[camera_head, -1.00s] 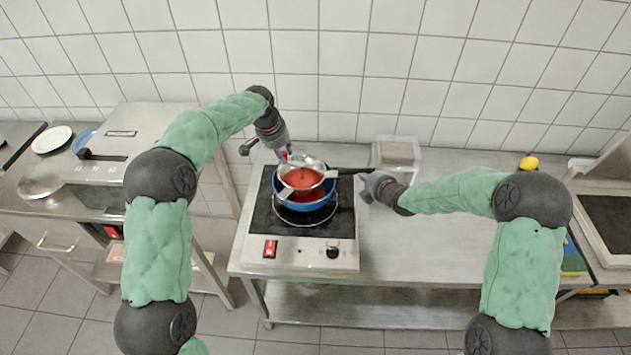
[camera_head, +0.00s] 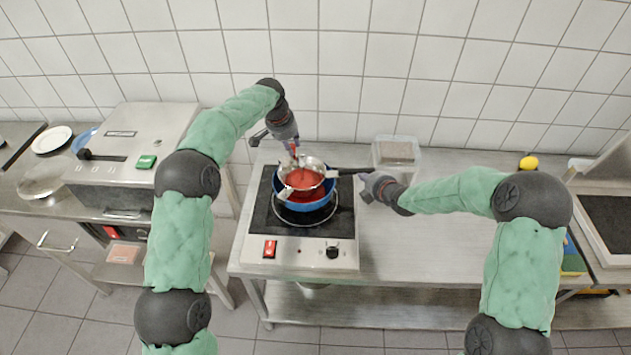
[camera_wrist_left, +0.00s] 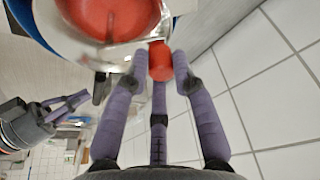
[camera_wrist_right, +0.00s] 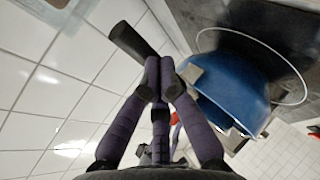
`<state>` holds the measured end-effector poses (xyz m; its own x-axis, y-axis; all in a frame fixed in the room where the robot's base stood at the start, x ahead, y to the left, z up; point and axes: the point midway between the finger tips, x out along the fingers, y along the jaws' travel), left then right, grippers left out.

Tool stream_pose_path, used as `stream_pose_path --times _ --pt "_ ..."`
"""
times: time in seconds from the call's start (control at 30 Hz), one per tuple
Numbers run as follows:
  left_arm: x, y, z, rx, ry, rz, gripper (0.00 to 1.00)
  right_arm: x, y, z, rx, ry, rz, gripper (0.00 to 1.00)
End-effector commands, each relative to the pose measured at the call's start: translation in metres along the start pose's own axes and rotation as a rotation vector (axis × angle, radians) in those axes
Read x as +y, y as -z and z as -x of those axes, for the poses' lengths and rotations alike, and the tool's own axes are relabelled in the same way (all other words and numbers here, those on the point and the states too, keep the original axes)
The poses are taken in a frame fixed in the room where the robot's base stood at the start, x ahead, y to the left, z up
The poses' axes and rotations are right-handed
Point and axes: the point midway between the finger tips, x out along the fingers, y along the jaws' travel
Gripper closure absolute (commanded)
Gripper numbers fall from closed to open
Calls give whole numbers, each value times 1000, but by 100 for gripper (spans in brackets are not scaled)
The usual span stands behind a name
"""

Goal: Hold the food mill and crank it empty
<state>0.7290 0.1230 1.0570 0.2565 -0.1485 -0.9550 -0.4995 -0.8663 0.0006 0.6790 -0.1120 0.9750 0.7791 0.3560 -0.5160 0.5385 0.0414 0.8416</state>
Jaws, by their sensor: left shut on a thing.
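The metal food mill (camera_head: 315,163) sits on a blue pot (camera_head: 318,206) on the hot plate, with red food (camera_head: 305,178) in its bowl. My left gripper (camera_head: 292,150) comes from behind and above and is shut on the mill's red crank knob (camera_wrist_left: 160,60), which shows between its fingers in the left wrist view. My right gripper (camera_head: 368,182) is shut on the mill's black handle (camera_head: 350,171), right of the bowl. The handle's end sticks out past the fingers in the right wrist view (camera_wrist_right: 130,40). The mill's underside is hidden inside the pot.
The hot plate (camera_head: 300,253) stands on a steel table (camera_head: 430,240). A clear container (camera_head: 397,150) stands behind my right gripper, and a lemon (camera_head: 528,162) lies farther right. A boxy steel machine (camera_head: 130,150) stands left. A tiled wall is close behind.

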Motion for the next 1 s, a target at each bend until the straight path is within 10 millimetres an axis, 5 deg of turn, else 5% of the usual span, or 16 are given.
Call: stream_pose_path --times 1.0 --pt "19 22 -8 -3 -1 -1 100 0 0 0 0 0 0 100"
